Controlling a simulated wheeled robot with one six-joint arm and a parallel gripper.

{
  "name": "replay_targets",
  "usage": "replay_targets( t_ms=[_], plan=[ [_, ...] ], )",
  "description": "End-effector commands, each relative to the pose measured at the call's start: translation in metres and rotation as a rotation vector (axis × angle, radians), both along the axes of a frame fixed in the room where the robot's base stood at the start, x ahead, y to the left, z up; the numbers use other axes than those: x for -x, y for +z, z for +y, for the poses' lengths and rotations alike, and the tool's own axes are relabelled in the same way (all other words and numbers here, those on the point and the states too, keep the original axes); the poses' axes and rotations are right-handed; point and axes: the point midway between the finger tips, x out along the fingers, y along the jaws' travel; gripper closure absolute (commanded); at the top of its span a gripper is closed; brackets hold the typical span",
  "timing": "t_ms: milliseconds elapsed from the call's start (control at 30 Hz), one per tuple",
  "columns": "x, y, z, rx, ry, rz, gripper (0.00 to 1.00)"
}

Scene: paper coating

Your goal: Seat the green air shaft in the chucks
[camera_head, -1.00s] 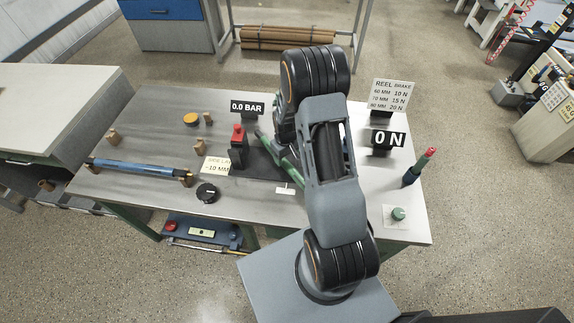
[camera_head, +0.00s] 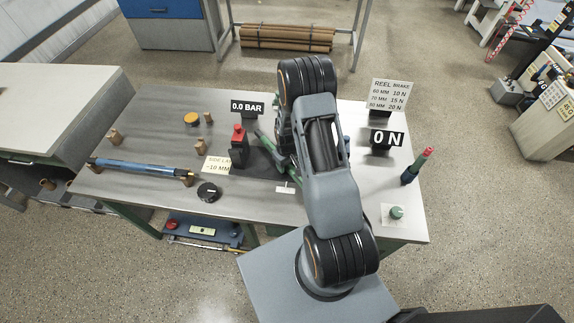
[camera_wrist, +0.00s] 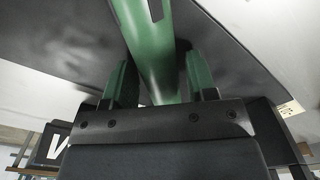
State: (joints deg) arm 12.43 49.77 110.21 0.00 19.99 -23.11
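The green air shaft (camera_head: 266,143) slants across a dark area in the middle of the table, and my arm covers part of it. In the wrist view the shaft (camera_wrist: 150,45) runs from the top edge down between the two fingers of my gripper (camera_wrist: 160,80). The fingers stand on either side of it. I cannot tell whether both touch it. In the head view my gripper is mostly hidden behind my arm. I cannot make out the chucks in either view.
A red-topped dark unit (camera_head: 238,143) and a 0.0 BAR sign (camera_head: 247,108) stand left of the shaft. A blue shaft (camera_head: 140,168) lies farther left.

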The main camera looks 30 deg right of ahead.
Motion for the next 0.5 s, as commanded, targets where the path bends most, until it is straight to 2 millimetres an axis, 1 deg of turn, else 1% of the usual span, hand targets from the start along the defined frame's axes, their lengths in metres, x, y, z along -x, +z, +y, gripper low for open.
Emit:
replay_targets(
  t_ms=[33,67,500],
  plan=[
    [0.0001,0.0001,0.0000,0.000,0.000,0.000,0.53],
    [0.0001,0.0001,0.0000,0.000,0.000,0.000,0.56],
    [0.0002,0.0002,0.0000,0.000,0.000,0.000,0.98]
  ],
)
